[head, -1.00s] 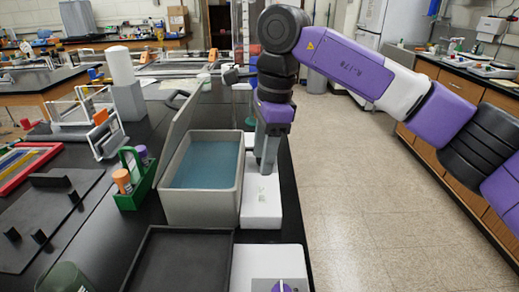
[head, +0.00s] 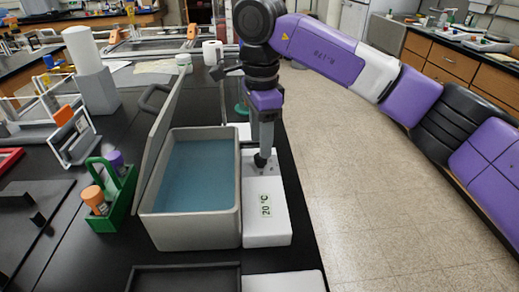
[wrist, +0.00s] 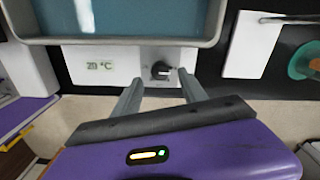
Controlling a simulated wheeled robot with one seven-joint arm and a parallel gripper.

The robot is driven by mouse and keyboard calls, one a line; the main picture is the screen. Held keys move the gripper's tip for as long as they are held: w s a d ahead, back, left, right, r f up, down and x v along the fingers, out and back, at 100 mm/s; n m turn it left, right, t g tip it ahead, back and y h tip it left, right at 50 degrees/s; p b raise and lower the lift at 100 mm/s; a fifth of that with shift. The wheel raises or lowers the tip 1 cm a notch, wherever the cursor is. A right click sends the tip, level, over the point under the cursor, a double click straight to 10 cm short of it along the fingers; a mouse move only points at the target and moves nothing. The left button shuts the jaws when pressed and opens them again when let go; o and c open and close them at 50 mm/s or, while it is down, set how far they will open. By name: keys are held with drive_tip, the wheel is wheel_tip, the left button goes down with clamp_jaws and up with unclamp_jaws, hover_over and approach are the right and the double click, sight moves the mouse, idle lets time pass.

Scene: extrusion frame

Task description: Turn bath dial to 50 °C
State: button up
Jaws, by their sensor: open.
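The water bath (head: 240,215) is a grey open tank of blue water with its lid raised at the left. Its white control box (head: 278,222) runs along the right side, and the display (head: 265,204) reads 20 °C. It also shows in the wrist view (wrist: 99,64). The dial (wrist: 160,70) is a dark round knob with a light pointer mark. My gripper (wrist: 160,82) is open, its fingertips on either side of the dial's near edge; contact cannot be told. In the head view my gripper (head: 264,148) points down over the box's far end, largely covering the dial.
A green rack (head: 122,205) with orange- and purple-capped bottles stands left of the bath. A black tray (head: 185,278) lies in front. The bench's right edge is close beside the control box, with open floor (head: 340,190) beyond.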

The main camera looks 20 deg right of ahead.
sight(261, 160)
drive_tip(key=shift+f, duration=2)
clamp_jaws()
